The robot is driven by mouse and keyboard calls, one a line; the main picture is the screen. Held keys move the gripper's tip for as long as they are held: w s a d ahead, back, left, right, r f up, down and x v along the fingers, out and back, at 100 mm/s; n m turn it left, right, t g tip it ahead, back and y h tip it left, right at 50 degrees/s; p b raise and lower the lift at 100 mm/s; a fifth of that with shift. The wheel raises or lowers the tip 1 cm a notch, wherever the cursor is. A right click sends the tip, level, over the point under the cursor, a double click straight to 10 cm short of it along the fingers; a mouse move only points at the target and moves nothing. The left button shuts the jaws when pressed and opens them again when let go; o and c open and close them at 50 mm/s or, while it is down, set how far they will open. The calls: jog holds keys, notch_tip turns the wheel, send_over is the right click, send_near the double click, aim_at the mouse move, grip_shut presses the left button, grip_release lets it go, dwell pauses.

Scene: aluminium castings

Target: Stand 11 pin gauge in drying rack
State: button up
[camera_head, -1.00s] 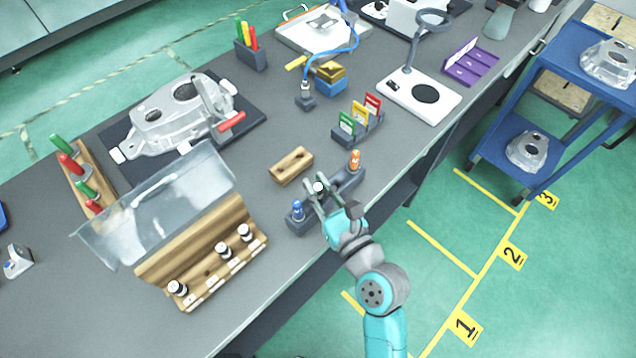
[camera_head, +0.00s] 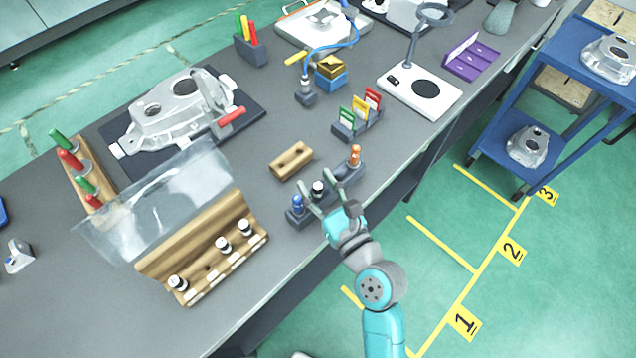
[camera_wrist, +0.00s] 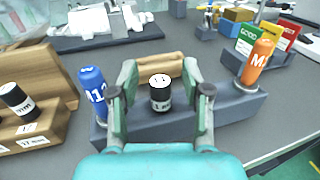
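A black pin gauge with a white top (camera_head: 318,188) stands upright in the middle of a dark grey rack (camera_head: 337,196), between a blue gauge (camera_head: 298,205) and an orange gauge (camera_head: 354,156). It also shows in the wrist view (camera_wrist: 160,93); its label is only partly readable, ending in "mm". My gripper (camera_wrist: 160,98) is open, with one finger on each side of the black gauge and a visible gap to both. In the head view my gripper (camera_head: 319,190) is at the rack's front side. The gauge's lower end is hidden in the rack.
A wooden gauge stand (camera_head: 205,285) with a tilted clear cover (camera_head: 160,205) holds several black gauges and has an empty hole. A stand with coloured cards (camera_head: 345,131) is further back.

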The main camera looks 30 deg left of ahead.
jog(key=shift+d, duration=0.1)
jog(key=v, duration=1.1)
jog(key=shift+s+d, duration=0.25)
jog(key=shift+s, duration=0.1)
jog(key=s+d+f+n+t+h, duration=0.2)
jog(key=s+d+f+n+h, duration=0.25)
jog(key=d, duration=0.45)
jog(key=s+d+f+n+t+h, duration=0.2)
jog(key=s+d+f+n+h, duration=0.3)
jog(key=d, duration=0.3)
jog(key=s+d+r+n+h, duration=0.2)
jog(key=s+d+n, duration=0.1)
jog(key=s+n, duration=0.3)
jog(key=s+d+r+n+h, duration=0.3)
jog(key=s+n, duration=0.3)
jog(key=n, duration=0.3)
jog(key=shift+d+t, duration=0.4)
jog(key=shift+d, duration=0.3)
